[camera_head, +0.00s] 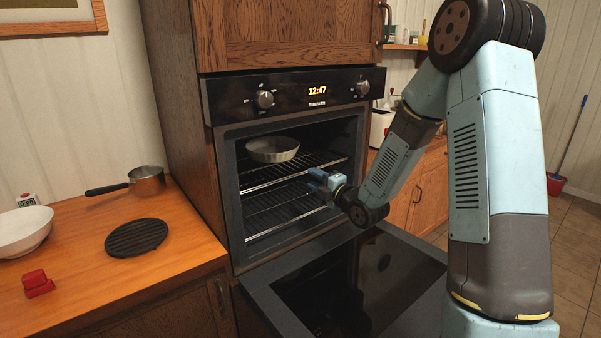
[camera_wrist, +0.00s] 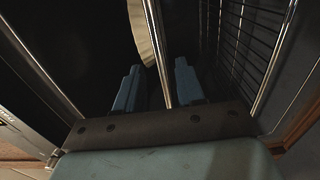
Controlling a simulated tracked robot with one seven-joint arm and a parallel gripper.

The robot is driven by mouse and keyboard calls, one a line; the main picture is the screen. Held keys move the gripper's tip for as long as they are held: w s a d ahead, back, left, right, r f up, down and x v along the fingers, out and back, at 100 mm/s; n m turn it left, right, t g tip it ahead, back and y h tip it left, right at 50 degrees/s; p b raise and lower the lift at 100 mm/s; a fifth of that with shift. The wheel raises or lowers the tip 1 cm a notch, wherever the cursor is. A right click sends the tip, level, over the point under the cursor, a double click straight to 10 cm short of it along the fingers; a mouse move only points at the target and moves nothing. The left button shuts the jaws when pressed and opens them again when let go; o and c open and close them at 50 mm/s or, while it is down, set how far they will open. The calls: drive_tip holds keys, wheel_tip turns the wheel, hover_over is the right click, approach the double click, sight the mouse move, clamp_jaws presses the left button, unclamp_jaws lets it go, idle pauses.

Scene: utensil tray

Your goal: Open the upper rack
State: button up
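The oven (camera_head: 300,120) has its door (camera_head: 350,280) folded down. The upper rack (camera_head: 250,190) is inside the cavity and carries a round pale dish (camera_head: 272,151). My gripper (camera_head: 318,180) is at the right part of the rack's front edge. In the wrist view the upper rack's front bar (camera_wrist: 157,50) runs between the two fingers of my gripper (camera_wrist: 157,88). The fingers are apart, with gaps visible beside the bar. The dish's rim (camera_wrist: 142,35) shows just beyond the bar.
A lower rack (camera_head: 275,210) sits below in the oven. The lowered door spreads out in front. On the left counter are a saucepan (camera_head: 147,181), a black trivet (camera_head: 136,237), a white bowl (camera_head: 22,230) and a red object (camera_head: 38,283). Air above the door is clear around my arm.

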sight(300, 169)
drive_tip(key=x, duration=0.8)
clamp_jaws()
idle(0.5)
